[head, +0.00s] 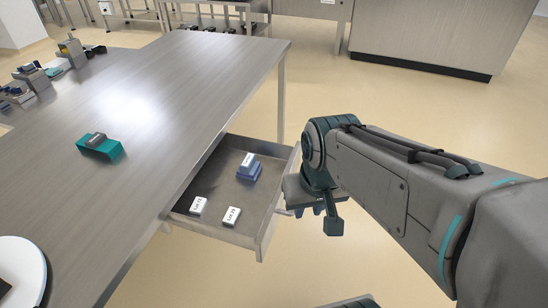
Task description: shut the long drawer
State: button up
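The long drawer (215,183) stands pulled out from under the metal table, with its inside showing. Its front panel (268,236) faces right, towards my arm. In it lie two white labelled boxes and a blue block with a white labelled piece on top. My gripper (318,208) is just to the right of the front panel, near its middle. Part of my gripper overlaps the panel's edge in the picture, so I cannot tell whether they touch.
The metal table top (165,120) spans the left. A teal block with a grey piece (99,147) lies on it, and a white round item (22,272) is at the lower left. A steel cabinet (430,35) stands at the back right. The floor right of the drawer is clear.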

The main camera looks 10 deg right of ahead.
jog(key=shift+w+d+f+m, duration=0.1)
jog(key=shift+w+f+m, duration=0.1)
jog(key=shift+w+m, duration=0.2)
grip_shut()
jog(key=w+d+f+m+t+y+b, duration=0.1)
jog(key=w+d+f+m+y+b, duration=0.4)
jog(key=w+d+m, duration=0.6)
jog(key=w+d+f+m+t+y+b, duration=0.1)
jog(key=w+d+f+m+y, duration=0.2)
jog(key=w+d+f+m, duration=0.55)
jog(key=w+a+f+m, duration=0.1)
jog(key=w+a+f, duration=0.1)
jog(key=a, duration=0.4)
jog(key=w+a+f+m+b, duration=0.1)
jog(key=w+a+f+m, duration=0.1)
jog(key=w+a, duration=0.2)
jog(key=shift+a+f, duration=0.25)
jog(key=shift+a, duration=0.8)
